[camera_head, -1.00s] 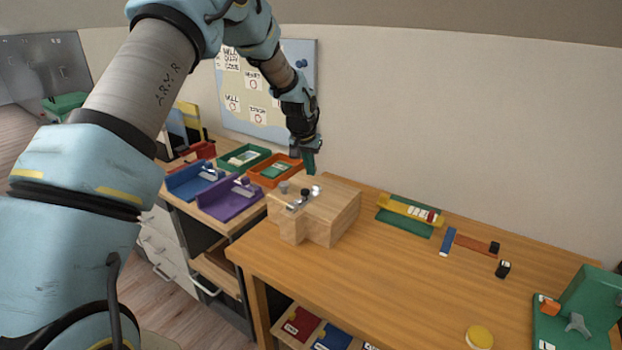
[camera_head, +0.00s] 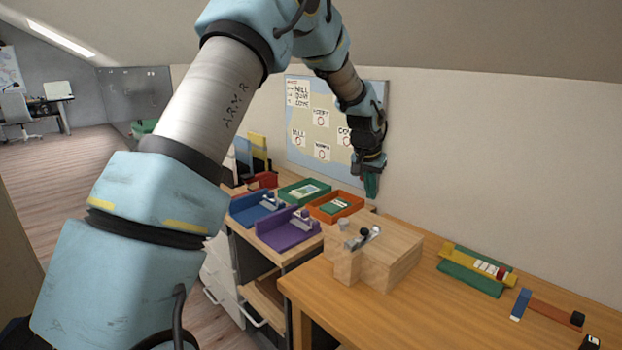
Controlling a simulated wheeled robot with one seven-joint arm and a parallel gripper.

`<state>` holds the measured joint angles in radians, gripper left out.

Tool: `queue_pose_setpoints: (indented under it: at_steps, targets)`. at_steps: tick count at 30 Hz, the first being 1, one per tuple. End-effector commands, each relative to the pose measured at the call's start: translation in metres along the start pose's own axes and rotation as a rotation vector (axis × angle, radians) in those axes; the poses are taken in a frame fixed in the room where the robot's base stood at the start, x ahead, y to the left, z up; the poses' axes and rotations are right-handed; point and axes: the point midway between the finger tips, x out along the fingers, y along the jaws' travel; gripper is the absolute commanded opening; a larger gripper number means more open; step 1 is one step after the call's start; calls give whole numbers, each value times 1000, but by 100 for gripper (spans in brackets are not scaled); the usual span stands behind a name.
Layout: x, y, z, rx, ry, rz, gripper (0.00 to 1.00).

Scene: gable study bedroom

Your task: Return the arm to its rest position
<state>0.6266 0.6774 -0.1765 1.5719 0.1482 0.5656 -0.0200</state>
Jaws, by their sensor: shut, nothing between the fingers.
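My arm rises from the lower left and bends over at the top of the head view. My gripper (camera_head: 371,184) points down at its end, in front of the wall and above the back of the desk. Its green fingertips are together with nothing seen between them. A wooden block (camera_head: 390,262) with a metal lever and a dark knob stands on the desk below and a little right of the gripper. The gripper is apart from it. An orange tray (camera_head: 345,196) with a green item lies just left of the gripper.
A green tray (camera_head: 304,192), a blue holder (camera_head: 254,209) and a purple holder (camera_head: 287,231) stand left of the block. A pinboard (camera_head: 322,128) hangs behind. A yellow piece on a green base (camera_head: 476,268) lies right. Open floor (camera_head: 85,170) shows at far left.

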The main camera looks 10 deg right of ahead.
Motion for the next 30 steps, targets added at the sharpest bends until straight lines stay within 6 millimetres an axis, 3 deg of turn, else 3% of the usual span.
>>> queue_pose_setpoints:
  at_steps: [5, 8, 12, 17, 21, 24, 27, 30]
  targets:
    - [-11, -24, 18, -37, -12, -18, 0]
    - [-30, -60, 54, -105, -35, -44, 0]
    - [-66, -114, 132, -240, -78, -89, 0]
    - [-106, -153, 234, -415, -123, -133, 0]
    - [-133, -161, 319, -563, -157, -158, 0]
    - [-144, -156, 364, -643, -173, -167, 0]
    - [-151, -151, 391, -695, -183, -171, 0]
    - [-153, -147, 403, -718, -188, -173, 0]
